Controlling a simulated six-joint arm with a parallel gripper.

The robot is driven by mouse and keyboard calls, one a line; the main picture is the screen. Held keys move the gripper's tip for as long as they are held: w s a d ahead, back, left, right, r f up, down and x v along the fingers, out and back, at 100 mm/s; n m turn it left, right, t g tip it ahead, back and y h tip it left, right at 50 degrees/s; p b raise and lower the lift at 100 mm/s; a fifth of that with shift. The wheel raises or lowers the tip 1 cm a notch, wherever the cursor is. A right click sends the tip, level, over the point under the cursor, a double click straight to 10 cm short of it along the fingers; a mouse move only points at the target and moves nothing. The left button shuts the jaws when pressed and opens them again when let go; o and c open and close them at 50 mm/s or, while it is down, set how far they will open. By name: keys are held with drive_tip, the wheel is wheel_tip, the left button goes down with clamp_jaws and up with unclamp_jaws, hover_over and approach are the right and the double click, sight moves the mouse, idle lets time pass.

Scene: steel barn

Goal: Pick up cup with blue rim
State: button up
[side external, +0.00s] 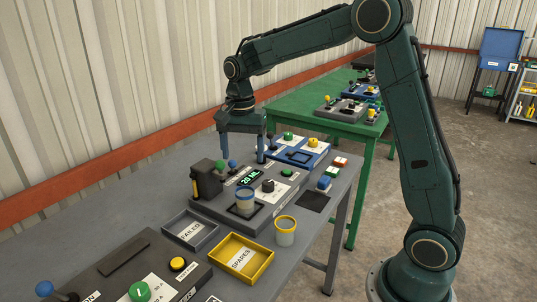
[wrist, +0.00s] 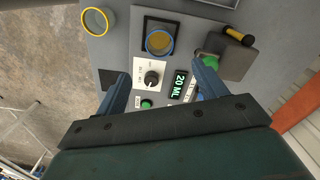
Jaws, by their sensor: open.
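The cup with the blue rim (side external: 245,197) stands upright on a dark square pad of the grey dispenser panel. In the wrist view, the blue-rimmed cup (wrist: 160,41) is near the top centre, with an amber inside. My gripper (side external: 242,158) is open and empty, pointing down above the back of the panel, behind and higher than the cup. In the wrist view, the cup lies beyond the fingertips of my gripper (wrist: 163,74), not between them. A second cup with a yellow rim (side external: 285,231) stands on the table and shows at the wrist view's upper left (wrist: 97,21).
The dispenser panel (side external: 222,207) carries a dark upright block (side external: 206,180), a knob (side external: 268,186) and a "20 ML" display (side external: 250,177). A grey "FAILED" tray (side external: 190,230) and yellow "SPARES" tray (side external: 242,258) lie in front. A blue panel (side external: 299,153) stands behind.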

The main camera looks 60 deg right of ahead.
hover_over(245, 192)
drive_tip(key=s+a, duration=0.1)
drive_tip(key=a, duration=0.1)
wheel_tip(245, 192, down, 8)
drive_tip(key=shift+s+d+f, duration=0.1)
drive_tip(key=shift+d, duration=0.05)
drive_tip(key=shift+f, duration=2.5)
drive_tip(key=c, duration=1.1)
drive_tip(key=shift+r, duration=0.15)
wheel_tip(245, 192, up, 20)
drive_tip(key=shift+f, duration=0.15)
